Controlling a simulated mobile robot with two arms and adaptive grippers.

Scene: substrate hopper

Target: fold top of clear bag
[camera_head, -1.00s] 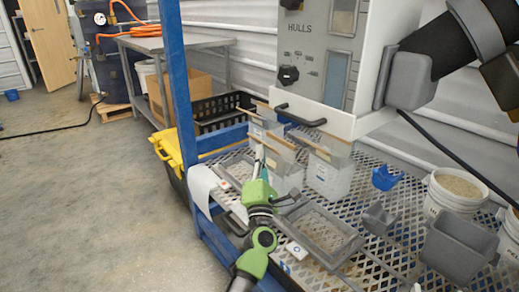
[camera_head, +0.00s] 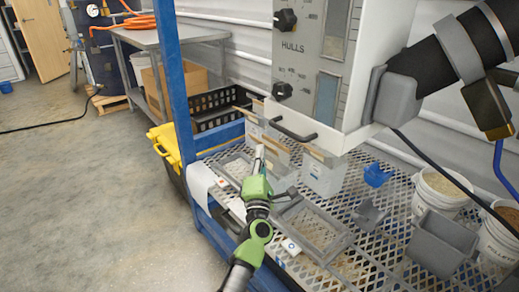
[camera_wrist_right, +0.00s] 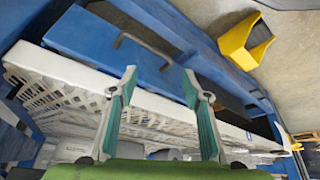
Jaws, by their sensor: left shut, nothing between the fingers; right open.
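Clear, whitish bags with tan top edges stand on the mesh shelf below the machine. One bag (camera_head: 322,178) is right of my left gripper (camera_head: 259,153); another (camera_head: 277,152) is just behind its fingers. The left gripper, green with pale fingers, is shut and empty, its tips at the near bag's front; I cannot tell whether they touch it. My right gripper (camera_wrist_right: 160,74) shows in the right wrist view with its two teal-backed fingers wide apart and nothing between them. No clear bag can be made out in that view.
The hulls machine (camera_head: 310,75) overhangs the bags. Shallow grey trays (camera_head: 318,232), a blue scoop (camera_head: 377,175), a grey bin (camera_head: 443,243) and a white bucket (camera_head: 435,195) crowd the mesh shelf. A blue post (camera_head: 177,80) stands left. The floor (camera_head: 80,200) is open.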

